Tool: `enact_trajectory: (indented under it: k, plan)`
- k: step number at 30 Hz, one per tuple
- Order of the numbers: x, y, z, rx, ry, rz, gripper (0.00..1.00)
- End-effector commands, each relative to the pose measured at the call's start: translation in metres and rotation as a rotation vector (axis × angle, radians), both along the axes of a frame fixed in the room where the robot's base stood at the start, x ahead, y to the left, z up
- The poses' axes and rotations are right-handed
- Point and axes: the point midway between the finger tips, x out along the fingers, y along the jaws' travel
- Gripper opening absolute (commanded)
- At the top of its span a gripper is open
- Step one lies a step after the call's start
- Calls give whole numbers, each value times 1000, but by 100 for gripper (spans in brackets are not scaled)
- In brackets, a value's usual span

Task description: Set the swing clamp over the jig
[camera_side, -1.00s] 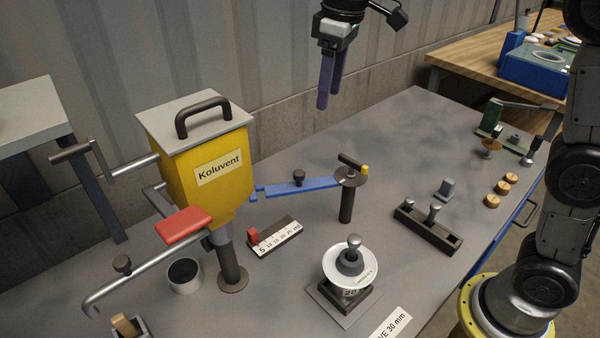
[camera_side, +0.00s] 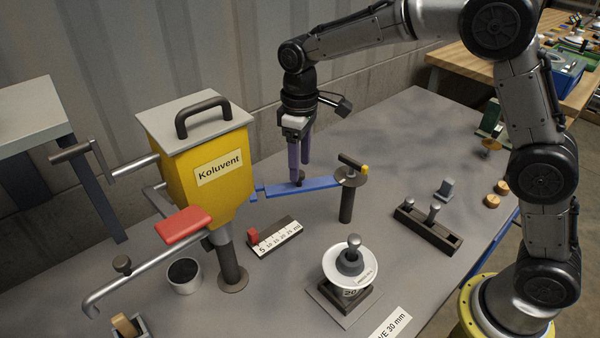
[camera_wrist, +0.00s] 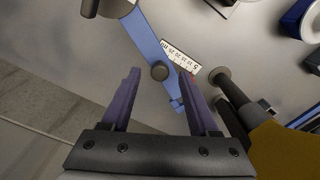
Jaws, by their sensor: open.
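The swing clamp is a blue arm (camera_side: 315,184) reaching left from a dark post (camera_side: 347,205) with a yellow-tipped handle on top. A dark knob stands on the blue arm; in the wrist view the knob (camera_wrist: 159,71) lies between and ahead of the fingers. My gripper (camera_side: 300,180) is pointing down at the knob, its purple fingers apart. It also shows in the wrist view (camera_wrist: 157,80), open and empty. The jig (camera_side: 345,296) stands front of the post on a square base. It carries a white disc (camera_side: 351,268) with a grey knobbed piece on top. The blue arm points away from the jig.
A yellow Koluvent hopper (camera_side: 205,165) with a red pad and pipes stands left of my gripper. A scale block (camera_side: 276,238) lies below the blue arm. A dark rack with pins (camera_side: 428,226) stands right. The bench between post and rack is clear.

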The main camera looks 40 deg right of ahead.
Motion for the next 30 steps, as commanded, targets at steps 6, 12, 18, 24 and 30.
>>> enact_trajectory:
  k: [6, 12, 18, 24, 30]
  plan:
    - [0, 0, -28, -1, 2, 0, 61]
    - [0, 0, -35, 0, 0, 0, 61]
    - [0, 0, -35, 0, 0, 0, 61]
    - [0, 0, -35, 0, -1, 0, 28]
    - [0, 0, -35, 0, -1, 0, 0]
